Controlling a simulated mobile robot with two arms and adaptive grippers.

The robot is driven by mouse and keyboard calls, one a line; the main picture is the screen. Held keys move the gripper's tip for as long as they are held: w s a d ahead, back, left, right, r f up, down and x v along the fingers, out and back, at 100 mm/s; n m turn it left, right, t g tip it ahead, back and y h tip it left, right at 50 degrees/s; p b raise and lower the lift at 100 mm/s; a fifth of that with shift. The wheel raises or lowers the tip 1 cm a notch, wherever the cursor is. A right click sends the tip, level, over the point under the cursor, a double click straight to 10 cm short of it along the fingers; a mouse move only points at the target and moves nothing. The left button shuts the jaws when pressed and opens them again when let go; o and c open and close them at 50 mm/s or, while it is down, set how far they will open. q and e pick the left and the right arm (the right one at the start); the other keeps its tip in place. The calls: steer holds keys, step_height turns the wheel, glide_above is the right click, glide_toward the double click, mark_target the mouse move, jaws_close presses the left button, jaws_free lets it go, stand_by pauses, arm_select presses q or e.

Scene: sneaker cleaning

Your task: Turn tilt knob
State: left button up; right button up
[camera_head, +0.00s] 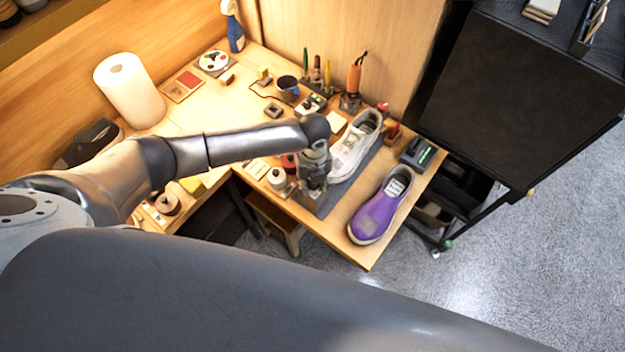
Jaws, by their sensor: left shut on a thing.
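A white sneaker (355,145) rests on a long dark grey stand (331,197) on the wooden workbench. My left gripper (311,190) points down at the near left end of the stand, close to the sneaker's near end. It is shut on the tilt knob there, and its own fingers hide the knob. A small red part (289,162) shows just left of the gripper; I cannot tell whether it belongs to the stand. My right gripper is out of view.
A purple shoe (380,206) lies right of the stand near the bench's edge. A white roll (270,177) stands left of the gripper. A paper towel roll (130,91) stands at left.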

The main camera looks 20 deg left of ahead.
arm_select(q)
steer(key=o, duration=0.8)
steer(key=shift+r, duration=2.5)
